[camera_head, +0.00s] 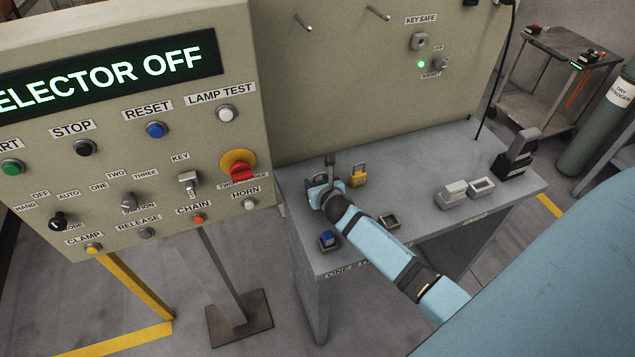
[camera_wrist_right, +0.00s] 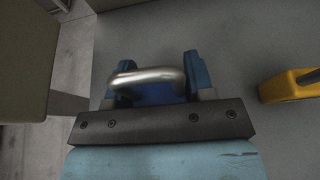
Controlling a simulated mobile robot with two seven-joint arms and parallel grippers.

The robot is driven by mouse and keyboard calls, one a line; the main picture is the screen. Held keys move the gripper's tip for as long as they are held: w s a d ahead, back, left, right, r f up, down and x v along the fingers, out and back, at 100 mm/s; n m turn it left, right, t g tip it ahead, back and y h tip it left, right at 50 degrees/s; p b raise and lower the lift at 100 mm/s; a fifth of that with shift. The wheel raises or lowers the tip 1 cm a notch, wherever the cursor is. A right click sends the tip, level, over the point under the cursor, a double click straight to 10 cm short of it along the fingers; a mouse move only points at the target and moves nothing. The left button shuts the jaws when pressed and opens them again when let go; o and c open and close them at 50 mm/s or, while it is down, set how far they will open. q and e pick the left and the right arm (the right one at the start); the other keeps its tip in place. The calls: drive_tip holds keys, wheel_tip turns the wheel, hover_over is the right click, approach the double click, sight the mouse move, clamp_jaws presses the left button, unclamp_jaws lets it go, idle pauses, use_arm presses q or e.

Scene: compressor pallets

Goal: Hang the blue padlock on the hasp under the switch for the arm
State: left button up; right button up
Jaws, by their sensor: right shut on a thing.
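My right gripper (camera_head: 322,188) reaches from the lower right over the near left part of the grey bench. In the right wrist view its two blue fingers (camera_wrist_right: 160,82) are shut on the blue padlock (camera_wrist_right: 156,95), whose silver shackle (camera_wrist_right: 148,77) points away from the wrist. In the head view the gripper and arm hide most of this padlock. I cannot make out a hasp or a switch labelled for the arm. My left gripper is not in view.
A yellow padlock (camera_head: 358,175) stands on the bench (camera_head: 415,160) just right of the gripper; it also shows in the wrist view (camera_wrist_right: 290,84). A small blue item (camera_head: 327,240) sits near the front edge. The control panel (camera_head: 130,100) rises at left. Grey blocks (camera_head: 452,194) lie at right.

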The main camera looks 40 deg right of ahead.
drive_tip(key=shift+f, duration=0.1)
drive_tip(key=shift+f, duration=0.15)
drive_tip(key=o, duration=1)
drive_tip(key=shift+c, duration=0.2)
drive_tip(key=shift+f+b, duration=0.15)
drive_tip(key=shift+b, duration=0.55)
drive_tip(key=v, duration=1.4)
